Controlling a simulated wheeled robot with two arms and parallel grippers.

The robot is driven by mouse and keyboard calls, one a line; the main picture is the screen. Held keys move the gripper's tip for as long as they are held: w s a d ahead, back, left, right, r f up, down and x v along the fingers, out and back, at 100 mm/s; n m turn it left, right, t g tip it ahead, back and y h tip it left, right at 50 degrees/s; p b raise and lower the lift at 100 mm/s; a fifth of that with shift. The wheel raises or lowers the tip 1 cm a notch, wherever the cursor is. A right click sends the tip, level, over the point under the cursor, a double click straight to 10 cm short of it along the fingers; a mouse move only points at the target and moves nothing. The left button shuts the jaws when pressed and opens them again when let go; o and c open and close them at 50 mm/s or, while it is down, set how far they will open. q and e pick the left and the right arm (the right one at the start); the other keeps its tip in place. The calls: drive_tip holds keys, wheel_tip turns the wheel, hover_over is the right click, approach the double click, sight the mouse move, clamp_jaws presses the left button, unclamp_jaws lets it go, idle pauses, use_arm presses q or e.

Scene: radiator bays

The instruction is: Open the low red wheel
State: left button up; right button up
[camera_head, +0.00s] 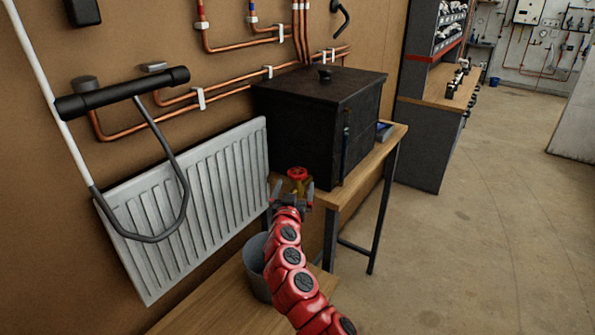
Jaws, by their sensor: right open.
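The red wheel (297,173) sits on a brass-coloured valve body near the lower right end of the white radiator (190,200), in front of the wooden table. My right gripper (292,188) is at the wheel, with its open fingers on either side of the valve just below the wheel. I cannot tell whether the fingers touch it. My red right arm comes up from the bottom of the picture and hides what lies below the valve. My left gripper is not in view.
A black box (318,112) stands on the wooden table (360,178) just behind the wheel. A grey bucket (257,268) stands below the radiator, left of my arm. Copper pipes run along the wall. The floor at right is clear.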

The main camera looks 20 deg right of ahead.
sight(296, 179)
drive_tip(key=shift+x, duration=1.9)
drive_tip(key=shift+w+d, duration=0.15)
drive_tip(key=shift+w, duration=0.25)
drive_tip(key=shift+w+d+f, duration=0.2)
drive_tip(key=shift+w+d, duration=0.4)
drive_tip(key=shift+w, duration=0.35)
drive_tip(key=shift+w+r, duration=0.1)
drive_tip(key=shift+w, duration=0.3)
drive_tip(key=shift+c, duration=0.2)
